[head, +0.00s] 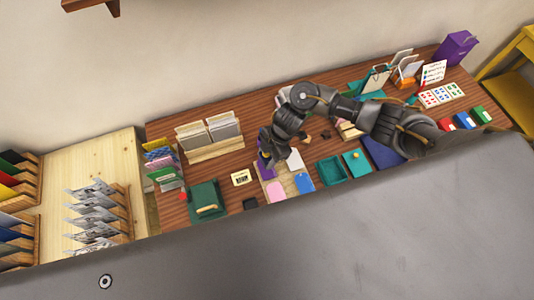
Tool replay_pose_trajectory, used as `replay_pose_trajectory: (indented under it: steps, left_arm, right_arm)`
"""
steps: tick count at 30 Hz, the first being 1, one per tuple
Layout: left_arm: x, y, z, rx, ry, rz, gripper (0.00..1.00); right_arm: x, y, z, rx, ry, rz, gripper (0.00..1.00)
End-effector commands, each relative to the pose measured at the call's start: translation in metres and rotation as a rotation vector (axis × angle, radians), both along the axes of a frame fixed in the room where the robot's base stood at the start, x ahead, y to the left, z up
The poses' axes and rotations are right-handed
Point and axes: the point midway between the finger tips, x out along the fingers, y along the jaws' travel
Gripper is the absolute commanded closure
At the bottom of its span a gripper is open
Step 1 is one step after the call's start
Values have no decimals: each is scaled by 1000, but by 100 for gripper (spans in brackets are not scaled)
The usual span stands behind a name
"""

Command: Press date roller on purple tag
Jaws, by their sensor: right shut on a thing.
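My right gripper (270,158) reaches down over the left part of a light wooden board (287,183) on the table. It is shut on a small dark thing, most likely the date roller, which the fingers largely hide. A purple patch, likely the purple tag (262,157), shows right at the fingertips and is partly covered. I cannot tell whether the held thing touches it. A white tag (294,159), a blue tag (304,182) and a pink tag (277,192) lie to the right and in front. My left gripper is not in view.
A green box (207,201) and a small sign (241,178) stand left of the board. Teal pads (331,171) lie to its right. A card rack (212,138) stands behind. Bare tabletop shows between the rack and sign.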

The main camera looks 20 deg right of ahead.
Motion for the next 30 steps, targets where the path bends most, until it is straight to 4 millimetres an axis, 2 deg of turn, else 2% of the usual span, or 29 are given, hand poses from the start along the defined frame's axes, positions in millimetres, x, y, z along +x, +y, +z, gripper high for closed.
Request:
replay_pose_trajectory:
  steps: [8,12,18,30]
  left_arm:
    - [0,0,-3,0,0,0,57]
    - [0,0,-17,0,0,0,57]
    - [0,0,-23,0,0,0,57]
    - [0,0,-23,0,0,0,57]
  right_arm:
    - [0,0,-29,0,2,-1,81]
    - [0,0,-44,1,-1,0,81]
    - [1,0,-50,0,-1,0,81]
    - [1,0,-49,0,-1,0,81]
